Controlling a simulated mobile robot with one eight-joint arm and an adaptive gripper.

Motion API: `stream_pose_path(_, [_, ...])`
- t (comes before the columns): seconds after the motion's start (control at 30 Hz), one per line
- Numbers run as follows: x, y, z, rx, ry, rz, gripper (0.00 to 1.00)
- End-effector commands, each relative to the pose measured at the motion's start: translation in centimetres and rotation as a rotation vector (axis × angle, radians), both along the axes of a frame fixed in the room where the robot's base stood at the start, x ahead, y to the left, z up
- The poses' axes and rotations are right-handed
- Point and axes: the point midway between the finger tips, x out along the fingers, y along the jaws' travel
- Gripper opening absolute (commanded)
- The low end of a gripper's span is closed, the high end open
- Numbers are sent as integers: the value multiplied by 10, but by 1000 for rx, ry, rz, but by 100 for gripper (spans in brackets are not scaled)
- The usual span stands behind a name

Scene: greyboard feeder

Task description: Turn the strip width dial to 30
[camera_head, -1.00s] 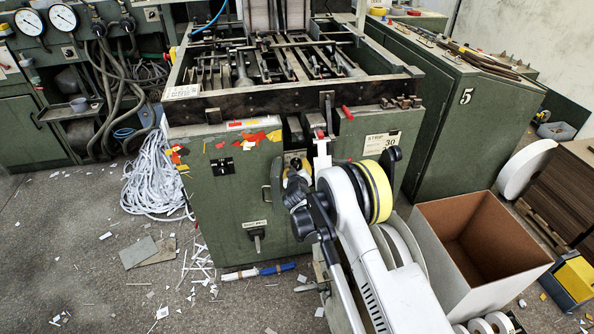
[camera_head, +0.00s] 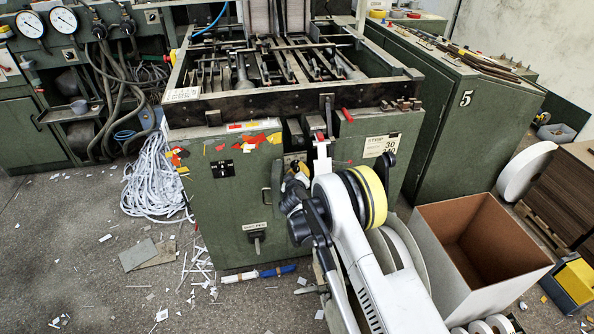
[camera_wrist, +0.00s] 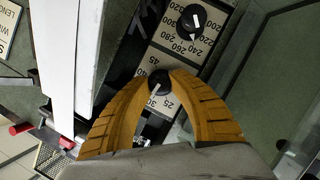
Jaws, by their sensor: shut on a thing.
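In the wrist view, a small black dial (camera_wrist: 159,80) with a white pointer line sits on a pale scale plate (camera_wrist: 160,58). Numbers such as 25 and 45 are printed around it. The pointer faces down and left in the picture, near a number that looks like 30 and is partly covered. My gripper (camera_wrist: 160,88) has its yellow ribbed fingers closed on the dial from both sides. In the head view my gripper (camera_head: 300,172) is at the green machine's front, mostly hidden by my arm. A white strip card (camera_head: 381,145) there reads 30 over 240.
A second black dial (camera_wrist: 190,20), with numbers from about 200 to 320, stands just above the gripped one. The green machine (camera_head: 215,200) has levers on top and a handle on its front. An open cardboard box (camera_head: 480,250) stands right of my arm.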

Motion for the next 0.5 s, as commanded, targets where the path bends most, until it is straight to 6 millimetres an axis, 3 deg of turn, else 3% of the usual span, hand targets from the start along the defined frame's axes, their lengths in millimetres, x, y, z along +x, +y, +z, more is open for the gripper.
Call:
stream_pose_path(0.03, [0,0,0,0,0,0,0])
stream_pose_path(0.07, [0,0,0,0,0,0,31])
stream_pose_path(0.1, [0,0,0,1,0,0,43])
stream_pose_path(0.13, [0,0,0,1,0,0,49])
stream_pose_path(0.5, [-5,0,2,1,1,0,49])
